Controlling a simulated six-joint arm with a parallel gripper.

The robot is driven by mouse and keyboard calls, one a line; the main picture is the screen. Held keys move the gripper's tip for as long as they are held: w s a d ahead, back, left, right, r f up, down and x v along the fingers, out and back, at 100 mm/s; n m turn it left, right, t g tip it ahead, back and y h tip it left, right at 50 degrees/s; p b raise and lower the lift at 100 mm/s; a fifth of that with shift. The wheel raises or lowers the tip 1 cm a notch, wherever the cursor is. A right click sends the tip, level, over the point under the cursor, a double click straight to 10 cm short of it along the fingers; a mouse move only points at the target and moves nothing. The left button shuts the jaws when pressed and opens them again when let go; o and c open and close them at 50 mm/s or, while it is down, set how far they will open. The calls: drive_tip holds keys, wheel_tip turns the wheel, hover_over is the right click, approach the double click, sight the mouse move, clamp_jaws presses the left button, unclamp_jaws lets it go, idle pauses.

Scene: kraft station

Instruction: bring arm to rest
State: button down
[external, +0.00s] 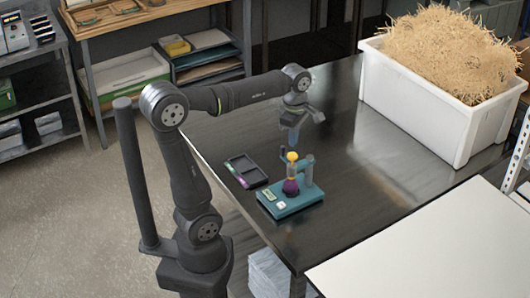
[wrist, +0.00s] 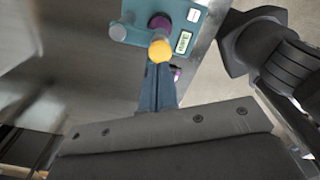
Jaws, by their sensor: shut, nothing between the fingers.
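My gripper (external: 293,140) hangs from my arm over the dark table, its fingers pointing down. It is shut and empty. In the wrist view its blue-grey fingers (wrist: 158,75) lie together. A teal bench device (external: 291,203) stands on the table below it, with a yellow knob (external: 292,157) on top, a dark purple part (external: 290,187) under the knob and a small display. The fingertips appear above the knob, with a gap in the external view. In the wrist view the yellow knob (wrist: 160,50) shows just beyond the fingertips.
A dark compartment tray (external: 246,170) lies left of the device. A white bin (external: 425,100) heaped with straw stands at the table's back right. A white surface (external: 430,250) is at front right. The table's middle is clear. Shelves stand behind.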

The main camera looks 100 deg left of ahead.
drive_tip(key=shift+f, duration=1.9)
drive_tip(key=c, duration=1.9)
unclamp_jaws()
drive_tip(key=shift+c, duration=0.2)
drive_tip(key=o, duration=1.9)
drive_tip(key=a+r+m, duration=0.1)
drive_tip(key=r+m, duration=0.1)
drive_tip(key=r, duration=0.2)
drive_tip(key=a+r+m, duration=0.1)
drive_tip(key=r+m, duration=0.1)
drive_tip(key=r, duration=0.2)
drive_tip(key=w+a+r+m, duration=0.1)
drive_tip(key=r+m, duration=0.1)
drive_tip(key=r, duration=0.2)
drive_tip(key=shift+r, duration=0.15)
drive_tip(key=shift+o, duration=0.2)
hover_over(293, 155)
drive_tip(key=w+a, duration=0.1)
drive_tip(key=a, duration=0.2)
wheel_tip(293, 155, down, 10)
drive_tip(key=shift+r, duration=0.15)
drive_tip(key=shift+r, duration=0.1)
